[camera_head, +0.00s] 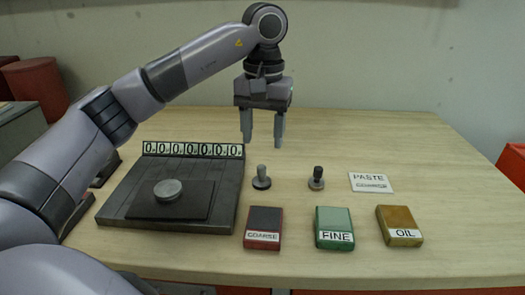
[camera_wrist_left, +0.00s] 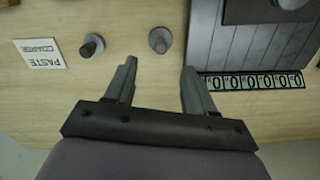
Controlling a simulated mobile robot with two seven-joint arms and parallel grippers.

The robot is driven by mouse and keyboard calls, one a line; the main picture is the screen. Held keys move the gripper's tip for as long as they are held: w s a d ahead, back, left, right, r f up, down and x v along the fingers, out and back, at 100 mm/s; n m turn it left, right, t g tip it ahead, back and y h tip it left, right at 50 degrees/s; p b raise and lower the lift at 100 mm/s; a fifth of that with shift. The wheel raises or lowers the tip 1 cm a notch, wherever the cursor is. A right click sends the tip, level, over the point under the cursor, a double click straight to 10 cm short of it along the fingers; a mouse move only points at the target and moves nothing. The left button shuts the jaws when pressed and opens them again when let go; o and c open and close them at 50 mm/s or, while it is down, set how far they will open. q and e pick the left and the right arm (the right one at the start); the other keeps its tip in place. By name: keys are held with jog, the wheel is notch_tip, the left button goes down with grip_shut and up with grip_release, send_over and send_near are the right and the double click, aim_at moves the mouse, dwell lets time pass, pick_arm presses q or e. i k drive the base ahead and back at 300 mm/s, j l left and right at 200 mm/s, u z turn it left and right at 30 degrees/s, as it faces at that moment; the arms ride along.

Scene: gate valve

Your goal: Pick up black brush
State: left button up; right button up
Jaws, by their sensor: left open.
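Two small upright knobbed brushes stand on the table. The one with the dark handle (camera_head: 317,176) looks like the black brush; it has a greyish base and stands left of the PASTE card. The other brush (camera_head: 261,178) has a grey handle and a darker base. In the left wrist view the black brush (camera_wrist_left: 92,45) is left of the grey one (camera_wrist_left: 159,40). My left gripper (camera_head: 263,142) is open and empty, pointing down above the table, behind the grey-handled brush and left of the black one. Its fingers also show in the left wrist view (camera_wrist_left: 158,68). My right gripper is out of view.
A dark slatted block (camera_head: 120,205) with a round grey knob and a number strip stands at left. The PASTE card (camera_head: 371,182) lies at right. Boxes labelled COARSE (camera_head: 264,222), FINE (camera_head: 334,220) and OIL (camera_head: 399,220) line the front. The table's right side is clear.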

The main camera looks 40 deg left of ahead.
aim_at(317, 184)
jog(key=k, duration=1)
